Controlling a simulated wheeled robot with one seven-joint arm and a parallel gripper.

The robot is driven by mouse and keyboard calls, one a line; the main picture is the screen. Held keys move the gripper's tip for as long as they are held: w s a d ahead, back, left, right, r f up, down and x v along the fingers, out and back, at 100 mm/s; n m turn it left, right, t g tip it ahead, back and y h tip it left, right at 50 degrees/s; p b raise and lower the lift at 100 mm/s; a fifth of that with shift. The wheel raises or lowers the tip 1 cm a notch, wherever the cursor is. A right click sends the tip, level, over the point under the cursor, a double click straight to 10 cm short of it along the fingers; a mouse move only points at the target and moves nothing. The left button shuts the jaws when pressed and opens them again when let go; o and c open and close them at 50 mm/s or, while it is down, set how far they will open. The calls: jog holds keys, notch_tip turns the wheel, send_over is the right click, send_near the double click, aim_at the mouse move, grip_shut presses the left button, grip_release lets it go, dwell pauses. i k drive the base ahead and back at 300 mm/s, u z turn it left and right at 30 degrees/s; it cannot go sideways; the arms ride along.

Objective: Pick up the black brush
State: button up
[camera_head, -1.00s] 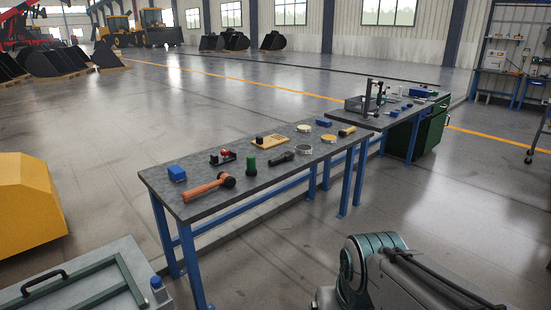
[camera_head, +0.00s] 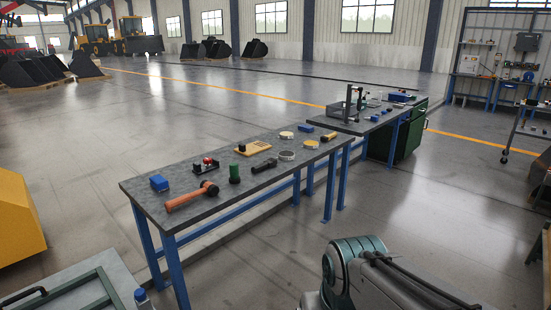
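A blue-legged workbench (camera_head: 225,180) with a dark top stands ahead of me. On it, a small elongated black object (camera_head: 264,165) lies near the front edge, right of an upright green cylinder (camera_head: 234,174). It may be the black brush, but it is too small to tell its bristles from a handle. A small item with a tan part (camera_head: 329,137) lies at the bench's right end; its kind is unclear. My arm shows at the lower right, well apart from the bench. My gripper is not in view.
A second bench (camera_head: 345,122) adjoins behind. A grey-topped surface (camera_head: 113,268) stands lower left. Floor right of the bench is clear.

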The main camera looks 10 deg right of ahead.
aim_at(270, 163)
jog(key=z, duration=0.25)
jog(key=i, duration=3.2)
jog(key=u, duration=0.4)
